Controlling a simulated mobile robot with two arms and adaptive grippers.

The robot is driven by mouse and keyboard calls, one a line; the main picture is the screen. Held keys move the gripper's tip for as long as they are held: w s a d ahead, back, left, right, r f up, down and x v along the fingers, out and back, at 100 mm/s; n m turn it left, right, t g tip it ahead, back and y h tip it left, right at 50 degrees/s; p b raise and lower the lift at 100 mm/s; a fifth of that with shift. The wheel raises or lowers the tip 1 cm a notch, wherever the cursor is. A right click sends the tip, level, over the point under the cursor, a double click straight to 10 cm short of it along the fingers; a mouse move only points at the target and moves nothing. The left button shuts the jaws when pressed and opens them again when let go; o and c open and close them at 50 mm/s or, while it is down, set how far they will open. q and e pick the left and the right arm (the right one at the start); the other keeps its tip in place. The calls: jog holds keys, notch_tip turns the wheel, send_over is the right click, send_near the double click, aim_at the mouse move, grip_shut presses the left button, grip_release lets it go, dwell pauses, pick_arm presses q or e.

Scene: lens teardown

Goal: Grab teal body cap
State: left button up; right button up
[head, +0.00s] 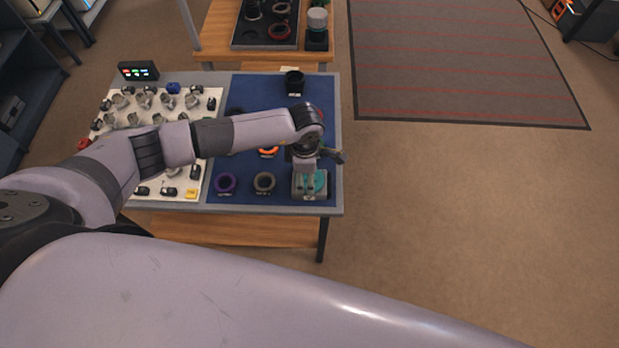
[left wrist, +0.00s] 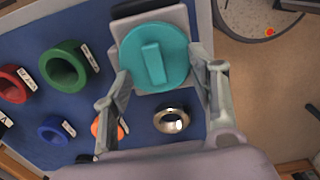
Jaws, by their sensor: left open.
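The teal body cap (left wrist: 153,54) is a round disc with a raised bar across its middle, seated on a light grey block (left wrist: 183,15) in the left wrist view. In the head view the teal cap (head: 319,182) shows at the mat's near right corner, partly hidden by my left gripper (head: 318,158). In the left wrist view my left gripper (left wrist: 160,64) is open, with one finger on each side of the cap. I cannot tell whether the fingers touch it. My right gripper is in neither view.
A blue mat (head: 245,200) holds a purple ring (head: 226,183), a brown ring (head: 264,181) and a black cup (head: 294,82). A white board (head: 150,189) with several parts is at left.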

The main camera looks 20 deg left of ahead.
pick_arm(q)
jog(key=shift+s+a+f, duration=0.1)
jog(key=shift+s+f, duration=0.1)
jog(key=c, duration=0.3)
